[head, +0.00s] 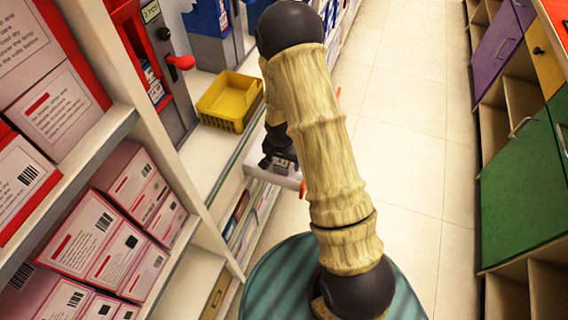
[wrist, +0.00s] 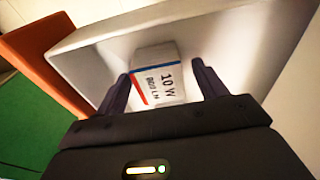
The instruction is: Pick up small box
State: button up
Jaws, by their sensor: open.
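A small white box (wrist: 160,75) with red and blue stripes and "10 W" printed on it shows in the wrist view. It sits in a pale, white-walled tray or compartment (wrist: 85,60). My gripper (wrist: 161,72) is open, with one dark finger on each side of the box. The box lies between and partly beyond the fingertips; I cannot tell whether either finger touches it. In the head view my gripper (head: 280,163) is low over the white tray (head: 262,173) beside the left shelf, partly hidden by my arm.
A yellow basket (head: 229,101) stands on the white counter behind. Shelves with pink-and-white boxes (head: 100,235) are close on the left. Green and purple cabinets (head: 521,185) line the right. The tiled aisle (head: 410,120) between is clear.

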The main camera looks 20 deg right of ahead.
jog(key=c, duration=1.1)
notch_tip(320, 180, up, 10)
jog(key=shift+p, duration=0.65)
notch_tip(320, 180, up, 20)
jog(key=n+p, duration=0.7)
jog(key=p, duration=2.6)
jog(key=shift+r+y, duration=0.15)
jog(key=shift+y, duration=0.25)
